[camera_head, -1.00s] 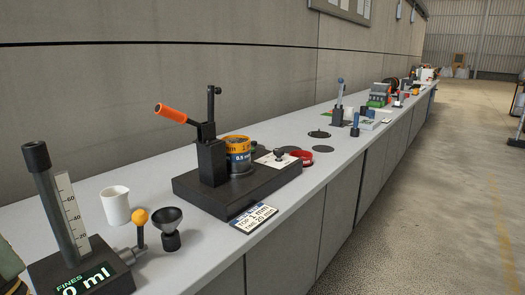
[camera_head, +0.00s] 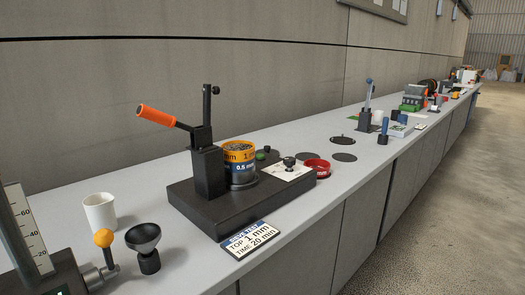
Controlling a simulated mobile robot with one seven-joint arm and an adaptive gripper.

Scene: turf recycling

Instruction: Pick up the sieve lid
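A flat dark disc with a small raised knob (camera_head: 344,141), which looks like the sieve lid, lies on the grey bench top beyond the black shaker base (camera_head: 240,207). It is small in the view, so I cannot be sure of it. The sieve stack (camera_head: 239,165), with an orange "1 mm" ring above a blue "0.5 mm" ring, stands on the base beside a black post with an orange lever (camera_head: 155,115). Its top shows grainy material and no cover. My gripper is not in view.
Two plain dark discs (camera_head: 307,156) (camera_head: 343,157) and a red dish (camera_head: 317,168) lie near the lid. The wall bounds the bench; the floor at right is clear.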

